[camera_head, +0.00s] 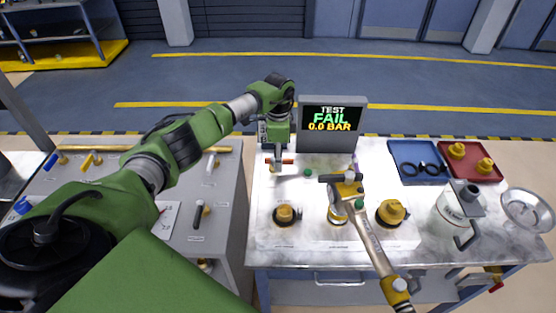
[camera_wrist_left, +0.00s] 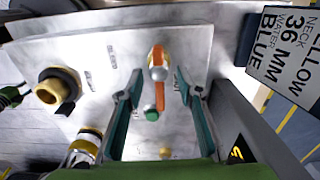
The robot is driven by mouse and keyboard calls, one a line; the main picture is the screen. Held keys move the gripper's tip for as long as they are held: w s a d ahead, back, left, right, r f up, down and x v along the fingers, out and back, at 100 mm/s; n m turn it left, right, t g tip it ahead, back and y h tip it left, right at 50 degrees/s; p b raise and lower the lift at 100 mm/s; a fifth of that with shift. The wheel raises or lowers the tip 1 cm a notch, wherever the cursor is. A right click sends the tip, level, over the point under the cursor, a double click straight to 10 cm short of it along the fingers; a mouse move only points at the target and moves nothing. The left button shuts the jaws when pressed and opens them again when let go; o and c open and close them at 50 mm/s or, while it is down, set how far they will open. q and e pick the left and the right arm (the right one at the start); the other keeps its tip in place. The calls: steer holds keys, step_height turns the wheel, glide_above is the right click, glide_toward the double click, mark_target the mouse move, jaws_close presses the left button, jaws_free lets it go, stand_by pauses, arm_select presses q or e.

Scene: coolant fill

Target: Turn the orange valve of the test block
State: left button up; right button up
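The orange valve (camera_wrist_left: 159,95) is a slim orange handle on a round metal hub, on the test block's pale top plate. In the left wrist view it lies between my left gripper's two teal fingers (camera_wrist_left: 158,75), with a visible gap on each side. In the head view the orange valve (camera_head: 288,161) shows beside the fingertips of my left gripper (camera_head: 277,157), which points down from above. The left gripper is open, and I see no contact with the handle. A green button (camera_wrist_left: 152,114) is close to the handle's end. My right gripper is not in view.
A display (camera_head: 333,118) behind the valve reads "TEST FAIL 0.0 BAR". Brass caps (camera_head: 284,214), a white jug (camera_head: 455,208), a blue tray (camera_head: 405,150) and a red tray (camera_head: 463,174) are nearby.

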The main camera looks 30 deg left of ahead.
arm_select(q)
step_height(320, 180, up, 11)
stand_by(0.3)
steer(key=shift+a+f, duration=0.1)
stand_by(0.4)
